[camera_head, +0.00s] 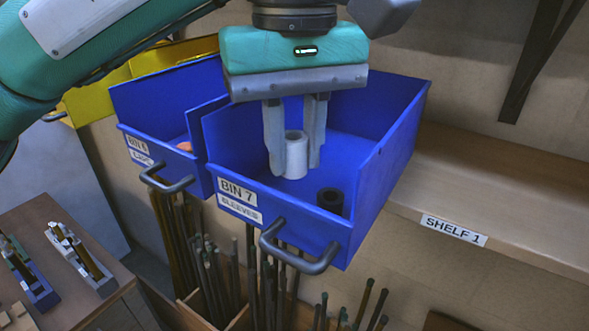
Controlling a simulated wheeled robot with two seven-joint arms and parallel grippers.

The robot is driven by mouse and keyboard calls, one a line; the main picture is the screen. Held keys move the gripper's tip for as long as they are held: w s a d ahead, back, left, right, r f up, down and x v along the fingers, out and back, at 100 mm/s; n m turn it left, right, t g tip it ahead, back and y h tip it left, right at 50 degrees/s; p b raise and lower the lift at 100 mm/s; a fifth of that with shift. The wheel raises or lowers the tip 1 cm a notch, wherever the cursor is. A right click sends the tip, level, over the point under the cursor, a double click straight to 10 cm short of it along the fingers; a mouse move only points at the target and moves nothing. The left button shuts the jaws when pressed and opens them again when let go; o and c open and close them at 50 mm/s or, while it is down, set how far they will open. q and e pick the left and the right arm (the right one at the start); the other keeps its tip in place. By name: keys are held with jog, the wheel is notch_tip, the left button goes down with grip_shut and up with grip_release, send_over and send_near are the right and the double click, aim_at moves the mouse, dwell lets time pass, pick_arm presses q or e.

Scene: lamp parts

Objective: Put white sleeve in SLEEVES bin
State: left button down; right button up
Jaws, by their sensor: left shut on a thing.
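The white sleeve (296,158) is a short hollow cylinder, held upright between the fingers of my left gripper (294,150). The gripper points down into the blue SLEEVES bin (395,150), labelled BIN 7, and is shut on the sleeve. The sleeve is inside the bin's outline; I cannot tell whether its bottom touches the bin floor. A black sleeve (330,200) stands in the same bin, to the right and nearer the front. My right gripper is not in view.
A second blue bin (160,100), BIN 6, stands at the left with an orange item inside. A yellow bin (90,103) is behind it. SHELF 1 (490,190) is at the right. Rods (205,265) stand below the bins. A table (60,290) with small parts is at lower left.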

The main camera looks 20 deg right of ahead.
pick_arm(q)
jog(key=shift+w+f, duration=0.15)
jog(key=shift+f, duration=0.35)
notch_tip(320, 180, down, 3)
jog(key=shift+f+p, duration=0.1)
jog(key=shift+p, duration=0.65)
jog(key=shift+f, duration=0.1)
jog(key=shift+f+b, duration=0.2)
jog(key=shift+b, duration=0.1)
jog(key=c, duration=1.3)
grip_release()
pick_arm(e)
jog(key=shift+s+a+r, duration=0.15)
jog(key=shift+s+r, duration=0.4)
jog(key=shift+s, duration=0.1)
pick_arm(q)
jog(key=shift+o, duration=0.2)
jog(key=shift+r, duration=0.15)
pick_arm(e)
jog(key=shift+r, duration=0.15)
